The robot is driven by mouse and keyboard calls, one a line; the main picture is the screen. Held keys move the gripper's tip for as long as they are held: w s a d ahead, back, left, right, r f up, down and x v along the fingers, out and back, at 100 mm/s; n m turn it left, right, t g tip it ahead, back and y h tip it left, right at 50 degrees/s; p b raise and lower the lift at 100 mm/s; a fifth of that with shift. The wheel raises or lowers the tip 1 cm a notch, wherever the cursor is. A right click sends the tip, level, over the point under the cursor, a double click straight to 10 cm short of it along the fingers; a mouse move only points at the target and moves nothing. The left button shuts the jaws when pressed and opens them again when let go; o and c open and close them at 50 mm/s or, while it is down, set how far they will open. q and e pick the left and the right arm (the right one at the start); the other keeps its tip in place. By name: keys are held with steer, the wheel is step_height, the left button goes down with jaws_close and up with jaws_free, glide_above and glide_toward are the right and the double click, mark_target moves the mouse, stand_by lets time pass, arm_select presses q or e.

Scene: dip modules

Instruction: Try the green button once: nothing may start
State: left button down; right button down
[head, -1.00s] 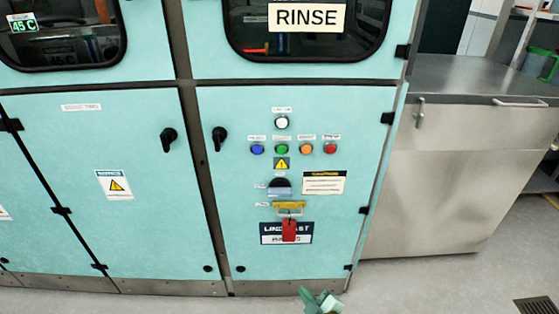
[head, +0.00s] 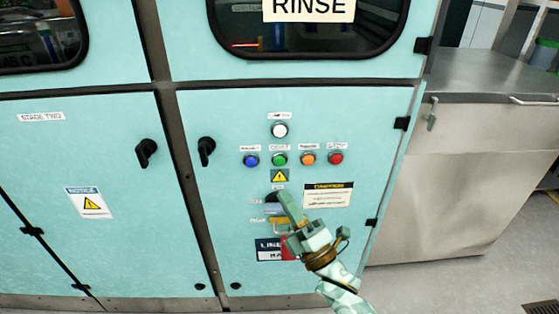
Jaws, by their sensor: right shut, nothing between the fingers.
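The green button (head: 279,160) sits in a row on the turquoise control panel, between a blue button (head: 251,160) and an orange button (head: 308,159). A red button (head: 336,158) is at the row's right end, and a white round lamp or button (head: 279,130) is above. My right gripper (head: 284,197) is shut and empty, its tip below the green button and the yellow warning sign. It hides part of the dark switch (head: 272,209), the yellow piece (head: 279,222) and the red tag (head: 288,250). My left gripper is not in view.
Black door handles (head: 206,149) stick out left of the buttons. A caution label (head: 328,195) is right of my gripper. A steel cabinet (head: 460,180) stands to the right. The panel front around the button row is clear.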

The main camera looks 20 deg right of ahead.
mark_target(280, 161)
steer(key=shift+w+f, duration=0.15)
steer(key=shift+w, duration=0.1)
